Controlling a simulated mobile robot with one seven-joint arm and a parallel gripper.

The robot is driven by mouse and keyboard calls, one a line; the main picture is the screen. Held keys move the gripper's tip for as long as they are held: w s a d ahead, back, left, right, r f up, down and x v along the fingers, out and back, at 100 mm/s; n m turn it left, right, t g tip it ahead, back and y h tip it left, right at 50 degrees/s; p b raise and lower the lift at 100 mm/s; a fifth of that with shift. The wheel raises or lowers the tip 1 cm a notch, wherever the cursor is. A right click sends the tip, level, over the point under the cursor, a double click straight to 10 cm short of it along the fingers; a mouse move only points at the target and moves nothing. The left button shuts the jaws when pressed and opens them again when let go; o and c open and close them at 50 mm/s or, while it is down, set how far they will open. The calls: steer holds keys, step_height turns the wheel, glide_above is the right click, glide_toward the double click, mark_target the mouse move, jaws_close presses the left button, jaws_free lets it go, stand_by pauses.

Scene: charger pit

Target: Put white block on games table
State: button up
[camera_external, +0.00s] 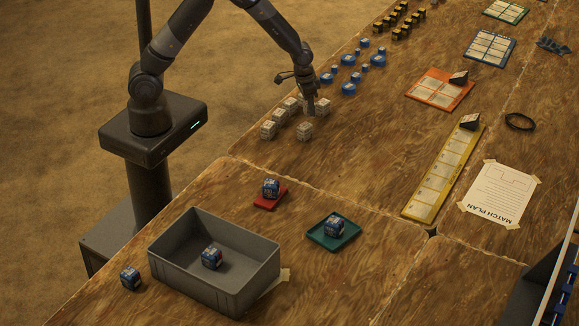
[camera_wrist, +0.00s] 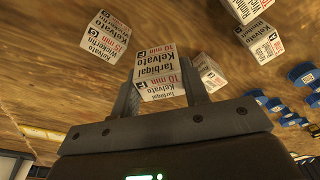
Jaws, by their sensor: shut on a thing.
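My gripper (camera_external: 311,106) is low over the wooden table (camera_external: 235,138), among a group of white printed blocks (camera_external: 268,130). In the wrist view, my gripper (camera_wrist: 165,95) is shut on a white block (camera_wrist: 160,77) with black and red print, held between its two fingers. Other white blocks stand near it, one at the upper left (camera_wrist: 105,36) and others at the right (camera_wrist: 261,40). From outside, the fingers and neighbouring blocks overlap, so I cannot tell whether the held block touches the table. Nothing visible labels which table section is the games table.
Blue round pieces (camera_external: 348,89) lie just beyond the white blocks. A yellow board (camera_external: 425,205) lies to the right.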

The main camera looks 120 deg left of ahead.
steer(key=shift+s+a+f, duration=0.1)
steer(key=shift+a+f, duration=0.4)
steer(key=shift+a, duration=0.3)
steer(key=shift+f, duration=2)
steer(key=o, duration=1)
steer(key=shift+f, duration=0.15)
steer(key=shift+c, duration=0.2)
steer(key=r, duration=0.4)
steer(key=s+d+r, duration=0.1)
steer(key=r, duration=0.7)
steer(key=shift+s+d+r, duration=0.1)
steer(key=shift+s+d, duration=0.05)
